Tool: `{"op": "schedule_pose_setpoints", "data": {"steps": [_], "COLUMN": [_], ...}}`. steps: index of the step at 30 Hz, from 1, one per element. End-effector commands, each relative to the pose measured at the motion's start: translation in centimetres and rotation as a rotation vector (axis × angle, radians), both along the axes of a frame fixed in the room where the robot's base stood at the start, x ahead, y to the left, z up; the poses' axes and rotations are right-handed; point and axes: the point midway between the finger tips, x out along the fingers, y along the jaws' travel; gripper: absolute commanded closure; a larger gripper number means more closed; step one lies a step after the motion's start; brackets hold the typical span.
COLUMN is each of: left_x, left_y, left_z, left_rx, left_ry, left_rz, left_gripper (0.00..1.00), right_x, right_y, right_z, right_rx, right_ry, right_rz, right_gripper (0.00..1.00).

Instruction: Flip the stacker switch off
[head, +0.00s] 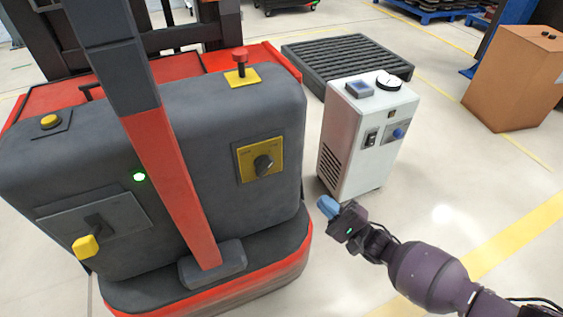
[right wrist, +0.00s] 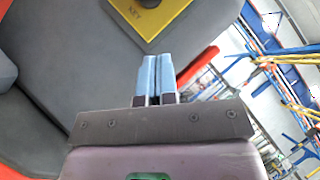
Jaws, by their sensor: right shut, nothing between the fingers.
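The red and dark grey stacker (head: 222,125) fills the left half of the head view. On its right front is a yellow plate (head: 246,166) with a black rotary switch knob (head: 263,164). My right gripper (head: 327,206), with blue fingers, is to the right of the knob and apart from it. It is shut and empty. In the right wrist view the fingers (right wrist: 156,77) lie side by side below the plate's edge (right wrist: 150,20), where KEY can be read. My left gripper is not in view.
A white cabinet (head: 347,150) on the floor stands just beyond my right gripper. The stacker also carries a red push button (head: 240,57), a green light (head: 139,177) and a yellow-tipped lever (head: 87,246). A brown box (head: 515,80) is far right. Floor is clear at right.

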Motion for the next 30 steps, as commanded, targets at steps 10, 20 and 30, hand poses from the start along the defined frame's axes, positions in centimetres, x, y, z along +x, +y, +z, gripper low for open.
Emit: {"op": "schedule_pose_setpoints", "data": {"steps": [10, 20, 30], "left_x": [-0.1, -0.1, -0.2], "left_y": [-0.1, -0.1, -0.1], "left_z": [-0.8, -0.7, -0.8], "left_rx": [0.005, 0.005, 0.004], "left_ry": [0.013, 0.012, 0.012], "left_rz": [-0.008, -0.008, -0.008], "left_gripper": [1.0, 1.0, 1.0], "right_x": [1.3, 1.4, 3.6], "right_y": [-0.2, -0.1, 3.1], "right_z": [-0.7, -0.6, 1.4], "right_rx": [0.077, 0.077, 0.079], "right_ry": [0.049, 0.047, 0.047], "right_rz": [0.091, 0.089, 0.089], "right_gripper": [1.0, 1.0, 1.0]}}
